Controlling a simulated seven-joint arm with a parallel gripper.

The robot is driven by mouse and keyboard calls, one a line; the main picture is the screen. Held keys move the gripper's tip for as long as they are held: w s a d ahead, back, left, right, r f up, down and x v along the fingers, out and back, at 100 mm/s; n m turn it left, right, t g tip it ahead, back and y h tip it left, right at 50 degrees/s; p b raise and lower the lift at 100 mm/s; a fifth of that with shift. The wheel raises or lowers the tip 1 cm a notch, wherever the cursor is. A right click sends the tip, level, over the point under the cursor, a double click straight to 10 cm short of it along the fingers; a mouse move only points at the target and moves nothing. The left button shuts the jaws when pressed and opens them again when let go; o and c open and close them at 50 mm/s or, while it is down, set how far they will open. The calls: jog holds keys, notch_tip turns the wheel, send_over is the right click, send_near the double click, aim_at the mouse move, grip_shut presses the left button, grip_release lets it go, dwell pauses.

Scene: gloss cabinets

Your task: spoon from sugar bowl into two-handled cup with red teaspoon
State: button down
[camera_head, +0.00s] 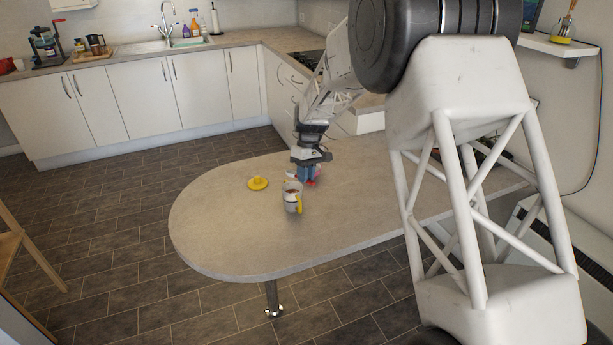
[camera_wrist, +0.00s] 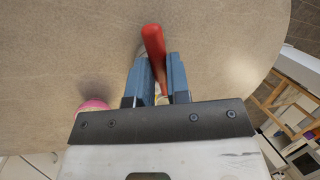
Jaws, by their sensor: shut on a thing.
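My gripper (camera_head: 306,174) is low over the rounded end of the table (camera_head: 225,225). Its blue fingers (camera_wrist: 158,60) are shut on the red teaspoon (camera_wrist: 153,42); the spoon's red also shows at the gripper in the head view (camera_head: 313,183). The spoon's bowl end is not clearly visible. A pale vessel with yellow handles (camera_head: 291,190) and brown contents stands just in front of the gripper. I cannot tell whether it is the sugar bowl or the two-handled cup. A pink rounded thing (camera_wrist: 95,104) is mostly hidden by the gripper body in the wrist view.
A yellow lid-like piece (camera_head: 258,183) lies on the table left of the pale vessel. The table's left end is bare. White cabinets (camera_head: 130,105) and a sink (camera_head: 160,46) stand behind, well away. A wooden chair (camera_head: 18,240) stands at the far left.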

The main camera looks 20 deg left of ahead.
jog(key=shift+s+a+r+t+h, duration=0.15)
jog(key=shift+t+h, duration=0.15)
jog(key=shift+t, duration=0.4)
jog(key=shift+s+d+r+t+h, duration=0.15)
jog(key=shift+t+h, duration=0.15)
jog(key=shift+t, duration=0.4)
jog(key=shift+w+a, duration=0.1)
jog(key=shift+w, duration=0.15)
jog(key=w+a+n+t+h, duration=0.1)
jog(key=w+n, duration=0.3)
jog(key=w, duration=0.4)
jog(key=w+a+f+n+t+h, duration=0.1)
jog(key=w+n+t, duration=0.2)
jog(key=w+n, duration=0.2)
jog(key=w+a+f+n+t+h, duration=0.1)
jog(key=w+n, duration=0.3)
jog(key=w, duration=0.7)
jog(key=shift+a+f+n+t+h, duration=0.25)
jog(key=shift+n+t+h, duration=0.05)
jog(key=shift+t, duration=0.3)
jog(key=shift+w+f, duration=0.1)
jog(key=shift+f, duration=0.1)
